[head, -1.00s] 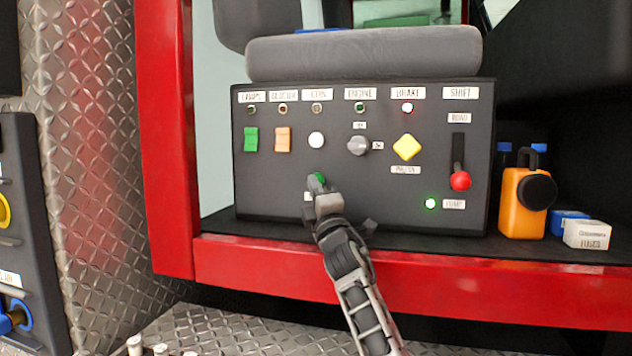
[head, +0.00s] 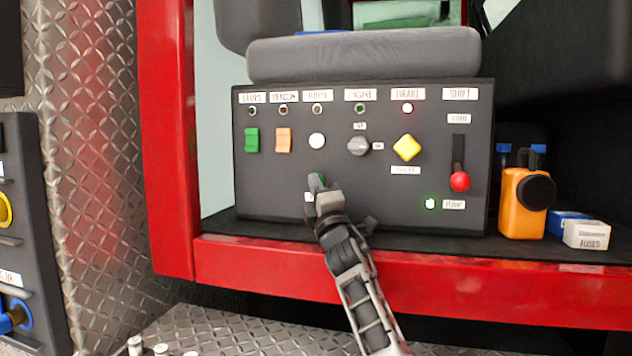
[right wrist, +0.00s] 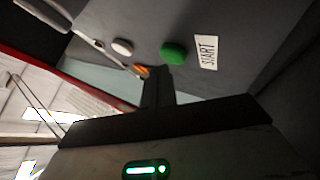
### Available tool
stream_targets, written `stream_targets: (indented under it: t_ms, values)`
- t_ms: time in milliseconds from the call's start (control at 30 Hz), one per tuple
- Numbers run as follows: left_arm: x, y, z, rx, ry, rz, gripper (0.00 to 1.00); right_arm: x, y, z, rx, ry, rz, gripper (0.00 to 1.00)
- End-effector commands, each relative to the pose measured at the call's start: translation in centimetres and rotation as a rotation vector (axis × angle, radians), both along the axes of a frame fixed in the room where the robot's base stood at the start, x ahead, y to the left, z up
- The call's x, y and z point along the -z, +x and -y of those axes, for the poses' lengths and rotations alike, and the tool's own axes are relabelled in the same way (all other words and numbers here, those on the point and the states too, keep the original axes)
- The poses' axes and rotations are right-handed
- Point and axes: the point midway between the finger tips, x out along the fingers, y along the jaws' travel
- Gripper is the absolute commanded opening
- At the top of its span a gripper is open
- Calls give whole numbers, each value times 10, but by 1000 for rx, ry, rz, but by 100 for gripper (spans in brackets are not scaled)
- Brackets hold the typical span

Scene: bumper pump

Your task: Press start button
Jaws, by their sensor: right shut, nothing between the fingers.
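The green start button (head: 316,181) is low on the dark control panel (head: 270,190) and is partly hidden by my right gripper (head: 322,190). In the right wrist view the round green button (right wrist: 173,52) shows beside the white START label (right wrist: 207,52). My right gripper (right wrist: 157,70) is shut and empty. Its fingertips are close to the button, just below it in the right wrist view; I cannot tell whether they touch it. My left gripper is not in view.
Above the button are a white button (head: 316,140), a grey engine knob (head: 358,146) and a yellow brake knob (head: 407,147). A red-knobbed shift lever (head: 460,181) is at right. An orange jug (head: 522,203) and white fuse box (head: 586,235) stand beyond. A red sill (head: 270,270) runs below.

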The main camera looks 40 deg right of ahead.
Motion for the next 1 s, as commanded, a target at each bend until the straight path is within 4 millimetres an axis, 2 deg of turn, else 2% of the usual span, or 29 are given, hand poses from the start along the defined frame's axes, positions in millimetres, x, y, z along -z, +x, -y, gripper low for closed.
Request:
stream_targets:
  t_ms: [1000]
  values:
    - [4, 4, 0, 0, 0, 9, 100, 5, 7, 14, 10, 3, -10, 0]
